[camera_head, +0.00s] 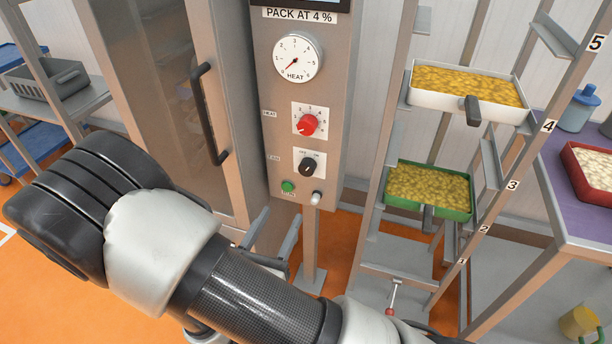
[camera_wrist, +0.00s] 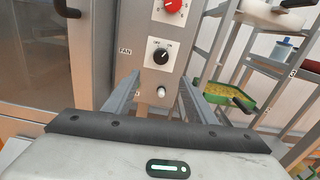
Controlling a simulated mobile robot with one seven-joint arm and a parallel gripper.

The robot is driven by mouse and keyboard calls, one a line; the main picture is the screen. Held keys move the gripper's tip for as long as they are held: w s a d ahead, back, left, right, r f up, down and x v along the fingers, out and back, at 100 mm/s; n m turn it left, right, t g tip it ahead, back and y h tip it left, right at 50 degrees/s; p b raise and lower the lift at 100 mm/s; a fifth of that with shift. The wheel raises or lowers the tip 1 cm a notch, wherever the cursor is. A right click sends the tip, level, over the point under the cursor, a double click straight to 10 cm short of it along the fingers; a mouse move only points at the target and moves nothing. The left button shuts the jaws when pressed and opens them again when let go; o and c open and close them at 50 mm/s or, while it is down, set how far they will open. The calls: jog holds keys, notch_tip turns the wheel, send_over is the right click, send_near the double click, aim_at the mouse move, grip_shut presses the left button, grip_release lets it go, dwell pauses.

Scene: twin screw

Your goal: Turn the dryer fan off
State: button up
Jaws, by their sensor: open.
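The black fan knob (camera_head: 307,167) sits on a white plate on the grey control panel (camera_head: 334,100), beside a small FAN label. In the wrist view the fan knob (camera_wrist: 161,56) is ahead of my gripper, just above the gap between the fingers. Its pointer seems tilted to the upper right, but the small markings around it are too small to read surely. My gripper (camera_wrist: 159,78) is open and empty, its two fingers apart below the knob and not visibly touching it. In the head view the gripper (camera_head: 275,228) is in front of the panel's lower part.
A red heat knob (camera_head: 307,125) and dial (camera_head: 298,58) are above. A green button (camera_head: 288,187) and pale knob (camera_head: 316,198) are close below. A dryer door handle (camera_head: 209,112) is left; a rack with trays (camera_head: 428,205) is right.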

aim_at(305, 172)
jog(key=b+x, duration=0.2)
jog(key=x, duration=1.4)
